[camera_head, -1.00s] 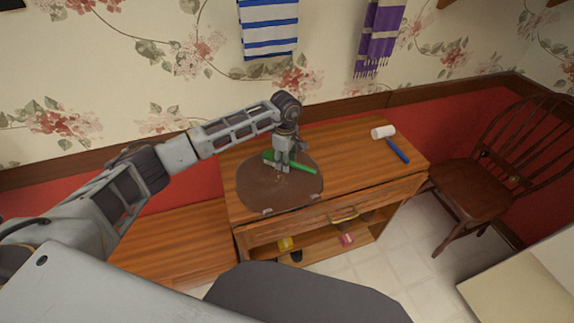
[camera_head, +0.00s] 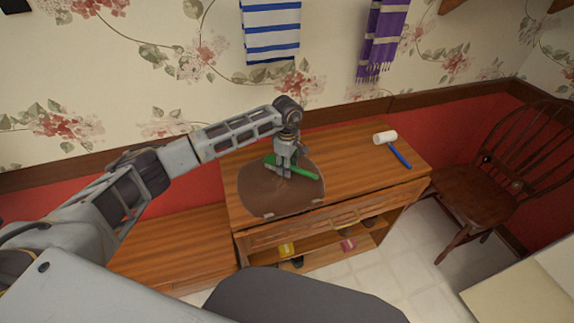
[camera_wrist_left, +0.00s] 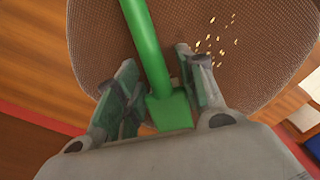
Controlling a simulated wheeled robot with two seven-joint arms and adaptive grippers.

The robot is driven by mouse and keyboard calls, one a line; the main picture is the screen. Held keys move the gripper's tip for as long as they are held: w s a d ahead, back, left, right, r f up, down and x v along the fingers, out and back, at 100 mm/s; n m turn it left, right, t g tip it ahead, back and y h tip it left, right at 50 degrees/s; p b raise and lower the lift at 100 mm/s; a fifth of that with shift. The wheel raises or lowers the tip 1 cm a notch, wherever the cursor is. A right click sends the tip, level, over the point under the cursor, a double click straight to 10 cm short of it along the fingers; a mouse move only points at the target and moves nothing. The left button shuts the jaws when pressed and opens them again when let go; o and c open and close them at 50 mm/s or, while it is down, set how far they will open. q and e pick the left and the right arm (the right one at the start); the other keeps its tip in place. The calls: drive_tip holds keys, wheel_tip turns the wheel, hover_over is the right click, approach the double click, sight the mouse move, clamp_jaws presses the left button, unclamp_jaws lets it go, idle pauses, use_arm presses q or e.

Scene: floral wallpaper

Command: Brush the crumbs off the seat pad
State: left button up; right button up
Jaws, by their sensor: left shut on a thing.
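The brown round seat pad (camera_head: 262,197) lies on the wooden cabinet top. It also fills much of the left wrist view (camera_wrist_left: 95,45). Small pale crumbs (camera_wrist_left: 222,36) are scattered on it, right of the fingers in that view. My left gripper (camera_head: 282,168) is shut on a green brush (camera_head: 304,173) and is low over the back part of the pad. The green handle (camera_wrist_left: 146,40) runs between the fingers in the wrist view. The bristles are hidden, so I cannot tell whether they touch the pad. My right gripper is not in view.
A white roller with a blue handle (camera_head: 400,155) lies at the right of the cabinet top (camera_head: 350,160). A dark wooden chair (camera_head: 475,190) stands to the right. A striped towel (camera_head: 271,30) and a purple cloth (camera_head: 382,40) hang on the wall behind.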

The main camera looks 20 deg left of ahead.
sight(295, 189)
use_arm(q)
drive_tip(key=shift+s+d+f, duration=0.1)
drive_tip(key=shift+s+d, duration=0.4)
drive_tip(key=shift+s, duration=0.15)
drive_tip(key=shift+s+d+p, duration=0.45)
drive_tip(key=shift+s+d, duration=0.15)
drive_tip(key=shift+s, duration=0.25)
drive_tip(key=shift+s+d, duration=0.1)
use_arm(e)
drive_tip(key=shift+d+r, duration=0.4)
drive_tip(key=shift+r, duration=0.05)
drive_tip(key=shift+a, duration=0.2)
use_arm(q)
drive_tip(key=shift+s+d, duration=0.2)
drive_tip(key=shift+s, duration=0.05)
drive_tip(key=shift+s+d, duration=0.4)
drive_tip(key=shift+s, duration=0.15)
drive_tip(key=shift+s+d, duration=0.55)
drive_tip(key=shift+s, duration=0.25)
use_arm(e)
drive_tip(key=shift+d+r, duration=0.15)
